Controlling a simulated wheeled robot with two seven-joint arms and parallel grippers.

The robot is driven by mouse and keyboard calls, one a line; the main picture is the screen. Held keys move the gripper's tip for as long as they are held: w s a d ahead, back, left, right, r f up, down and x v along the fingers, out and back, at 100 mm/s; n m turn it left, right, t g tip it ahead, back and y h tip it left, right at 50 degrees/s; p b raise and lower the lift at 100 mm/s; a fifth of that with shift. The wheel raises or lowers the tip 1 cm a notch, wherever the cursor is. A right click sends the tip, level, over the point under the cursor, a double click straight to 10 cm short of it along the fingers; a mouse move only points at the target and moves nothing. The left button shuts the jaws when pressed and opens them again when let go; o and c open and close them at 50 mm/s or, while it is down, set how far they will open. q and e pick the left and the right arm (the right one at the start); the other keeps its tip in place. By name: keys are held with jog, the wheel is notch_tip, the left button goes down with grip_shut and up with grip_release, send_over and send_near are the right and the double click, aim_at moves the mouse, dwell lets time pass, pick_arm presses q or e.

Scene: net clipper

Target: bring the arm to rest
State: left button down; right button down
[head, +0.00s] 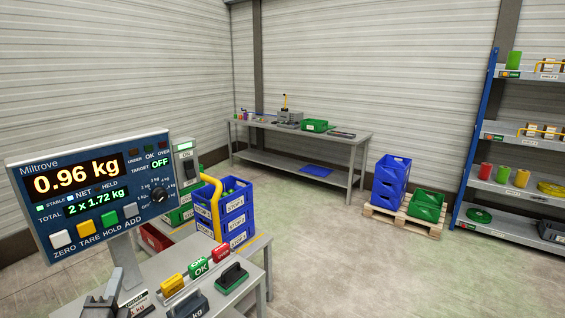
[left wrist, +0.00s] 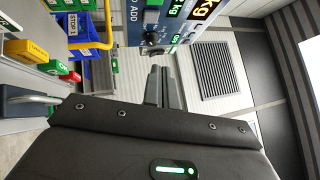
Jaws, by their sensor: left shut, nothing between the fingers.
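My left gripper (head: 103,300) shows at the bottom left of the head view, in front of the scale's display post and low over the near table. In the left wrist view its two fingers (left wrist: 161,86) are together with nothing between them. The blue scale display (head: 95,190) reads 0.96 kg, with a total of 2 x 1.72 kg and the target off. It also shows in the left wrist view (left wrist: 165,22), sideways and close beyond the fingers. My right gripper is in neither view.
Blue crates (head: 235,212) and a yellow curved bar (head: 213,200) stand behind. A workbench (head: 345,140), pallet and shelf are farther off; the floor between is clear.

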pick_arm(q)
jog(key=s+d+f+n+g+h, duration=0.1)
jog(key=s+d+f+n+g, duration=0.2)
jog(key=f, duration=0.4)
jog(key=s+d+f+n+g+h, duration=0.2)
jog(key=s+f+g, duration=0.1)
jog(key=f, duration=0.3)
jog(key=s+d+f+n+g+h, duration=0.1)
jog(key=s+d+f+n+g, duration=0.15)
jog(key=f, duration=0.45)
jog(key=s+d+f+n+g+h, duration=0.1)
jog(key=s+d+f+n+g, duration=0.3)
jog(key=s, duration=0.4)
jog(key=s+d+f+n+g, duration=0.1)
jog(key=s+f+n+g, duration=0.4)
jog(key=s, duration=0.4)
notch_tip(320, 180, down, 27)
jog(key=m+b, duration=0.1)
jog(key=b, duration=0.1)
jog(key=s+a+f+g+b, duration=0.1)
jog(key=s+a+f+g, duration=0.1)
jog(key=s+f, duration=1.5)
jog(key=shift+a+f+m, duration=0.35)
jog(key=shift+a+f, duration=0.1)
jog(key=shift+a, duration=0.2)
jog(key=shift+s, duration=0.1)
